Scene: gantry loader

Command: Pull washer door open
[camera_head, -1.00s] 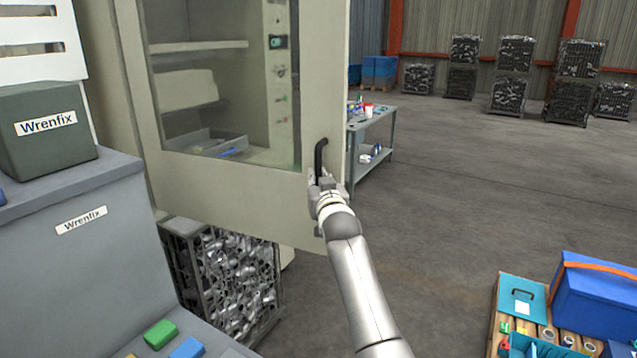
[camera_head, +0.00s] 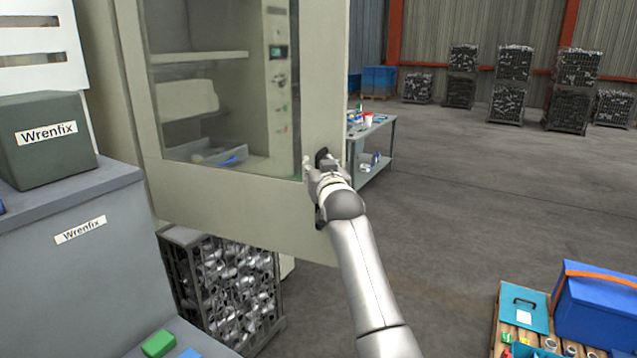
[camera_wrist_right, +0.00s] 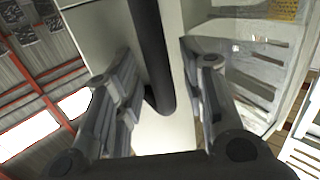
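The washer door (camera_head: 230,210) is a beige panel with a large window, at the left and centre of the head view. Its black handle (camera_head: 321,156) is upright near the right edge, partly hidden by my right gripper (camera_head: 322,170). In the right wrist view the handle (camera_wrist_right: 153,60) runs between the two fingers of my right gripper (camera_wrist_right: 170,105). The fingers are spread, with a clear gap on the right side of the handle. The left finger is close to it; I cannot tell whether it touches. My left gripper is not in view.
A grey cabinet (camera_head: 75,275) with a dark green Wrenfix box (camera_head: 45,140) stands at the left. A wire crate of metal parts (camera_head: 225,290) is below the door. A small work table (camera_head: 375,145) stands behind the door's right edge. The floor to the right is largely clear.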

